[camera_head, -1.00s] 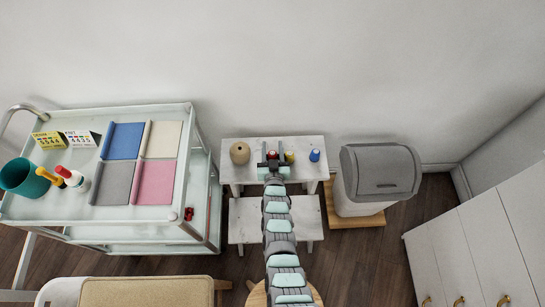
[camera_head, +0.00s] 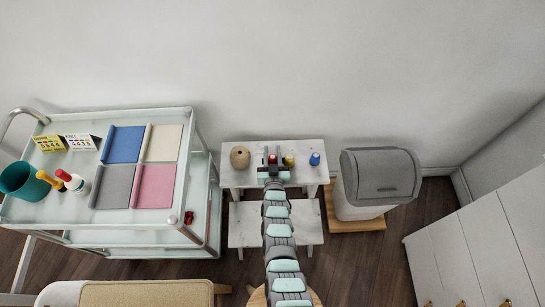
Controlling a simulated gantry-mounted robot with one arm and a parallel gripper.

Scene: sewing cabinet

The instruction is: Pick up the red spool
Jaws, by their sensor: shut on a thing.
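The red spool (camera_head: 272,159) is on the small white table (camera_head: 231,178) by the wall, between the two dark fingers of my gripper (camera_head: 273,157). My gripper reaches over the table's front edge and is shut on the red spool. Its fingers hide part of the spool's sides. From this high view I cannot tell whether the spool still touches the tabletop.
A yellow spool (camera_head: 289,160) stands close to the right finger, with a blue spool (camera_head: 314,159) farther right. A tan ball-like object (camera_head: 240,157) sits to the left. A glass cart (camera_head: 140,223) stands left, a grey-lidded bin (camera_head: 381,175) right.

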